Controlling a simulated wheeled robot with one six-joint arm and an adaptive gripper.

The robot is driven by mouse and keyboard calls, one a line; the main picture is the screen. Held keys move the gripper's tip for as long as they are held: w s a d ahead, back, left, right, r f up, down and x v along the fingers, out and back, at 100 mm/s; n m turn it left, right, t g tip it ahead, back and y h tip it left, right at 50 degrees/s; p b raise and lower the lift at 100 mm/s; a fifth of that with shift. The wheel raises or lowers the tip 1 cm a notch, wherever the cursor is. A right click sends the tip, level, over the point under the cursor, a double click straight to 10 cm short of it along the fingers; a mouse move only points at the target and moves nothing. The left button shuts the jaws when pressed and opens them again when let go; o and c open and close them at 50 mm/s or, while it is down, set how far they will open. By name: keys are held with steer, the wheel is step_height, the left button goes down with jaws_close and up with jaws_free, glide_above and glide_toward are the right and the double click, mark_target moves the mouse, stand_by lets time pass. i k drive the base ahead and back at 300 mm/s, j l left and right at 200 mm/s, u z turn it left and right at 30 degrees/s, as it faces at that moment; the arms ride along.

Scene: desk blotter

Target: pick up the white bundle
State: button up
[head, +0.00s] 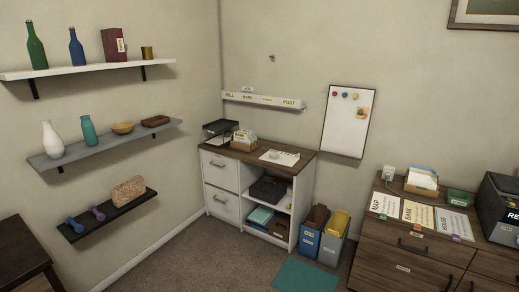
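No single thing stands out clearly as the white bundle. White papers show in several places in the head view. A white sheet or stack with dark markings (279,157) lies flat on the brown top of the white cabinet (247,208). White papers also stand in a small holder (243,143) on that cabinet, and in a wooden box (421,186) on the dresser at the right. Three white paper stacks lie on the dresser, marked MAP (384,204), BANK (415,213) and HOUSE (454,223). My gripper is not in view.
Wall shelves with bottles and vases (90,151) line the left wall. A dark table corner (22,250) is at lower left. A teal mat (305,275) lies on open carpet.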

mark_target(274, 155)
steer(key=i, duration=2.15)
steer(key=i+u, duration=0.15)
steer(key=i, duration=0.3)
steer(key=i+l+u, duration=0.15)
steer(key=i, duration=0.3)
steer(key=i+l+u, duration=0.15)
steer(key=i, duration=0.3)
steer(key=i+l+u, duration=0.2)
steer(key=i, duration=0.25)
